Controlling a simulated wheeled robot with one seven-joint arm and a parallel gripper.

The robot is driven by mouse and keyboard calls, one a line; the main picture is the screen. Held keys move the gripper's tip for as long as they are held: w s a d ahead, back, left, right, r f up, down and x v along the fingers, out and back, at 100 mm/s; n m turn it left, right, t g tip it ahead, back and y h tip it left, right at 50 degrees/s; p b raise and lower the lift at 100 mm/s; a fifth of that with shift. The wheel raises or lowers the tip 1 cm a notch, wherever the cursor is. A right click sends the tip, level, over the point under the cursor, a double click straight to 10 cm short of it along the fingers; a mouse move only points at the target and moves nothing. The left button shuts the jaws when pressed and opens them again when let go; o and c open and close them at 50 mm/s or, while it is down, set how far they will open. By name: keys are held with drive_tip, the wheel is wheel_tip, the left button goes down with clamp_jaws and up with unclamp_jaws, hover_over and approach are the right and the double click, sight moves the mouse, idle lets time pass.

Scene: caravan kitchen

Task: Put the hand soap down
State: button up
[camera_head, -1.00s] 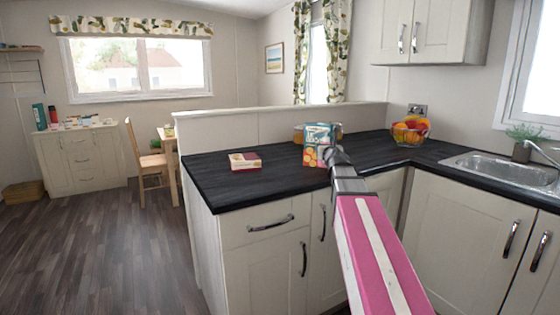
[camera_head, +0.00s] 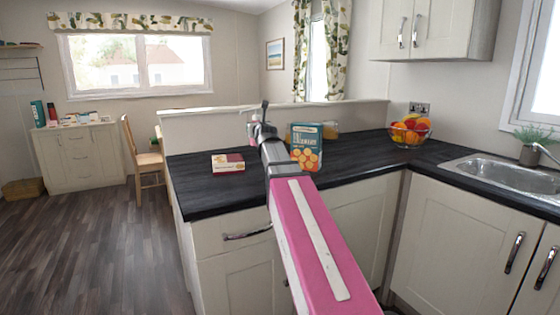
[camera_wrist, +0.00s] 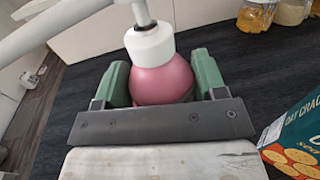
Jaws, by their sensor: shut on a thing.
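The hand soap is a pink rounded bottle (camera_wrist: 162,83) with a white collar and pump, seen large in the wrist view. My gripper (camera_wrist: 163,80) is shut on it, with one green finger on each side of the bottle. In the head view my gripper (camera_head: 262,132) is over the dark counter (camera_head: 205,190), near its back ledge and left of the cracker box. The soap is small and mostly hidden there. The bottle's base is hidden in the wrist view, so I cannot tell whether it touches the counter.
The cracker box (camera_head: 306,147) stands close on the right of my gripper; it also shows in the wrist view (camera_wrist: 298,140). A small red and cream box (camera_head: 228,162) lies to the left. Jars (camera_wrist: 255,15), a fruit bowl (camera_head: 410,130) and the sink (camera_head: 505,172) are farther right.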

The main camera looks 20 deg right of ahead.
drive_tip(key=shift+w+a+r, duration=0.25)
drive_tip(key=shift+w+r, duration=0.05)
drive_tip(key=shift+r, duration=0.05)
drive_tip(key=shift+w+d+f, duration=1.25)
drive_tip(key=shift+w+f, duration=0.1)
drive_tip(key=shift+f, duration=0.45)
drive_tip(key=shift+w+d+f, duration=1.3)
drive_tip(key=shift+w+f, duration=0.05)
drive_tip(key=shift+f, duration=0.45)
drive_tip(key=shift+w+d+f, duration=1.25)
drive_tip(key=shift+w+f, duration=0.1)
drive_tip(key=shift+f, duration=0.45)
drive_tip(key=o, duration=1.2)
drive_tip(key=shift+f, duration=0.1)
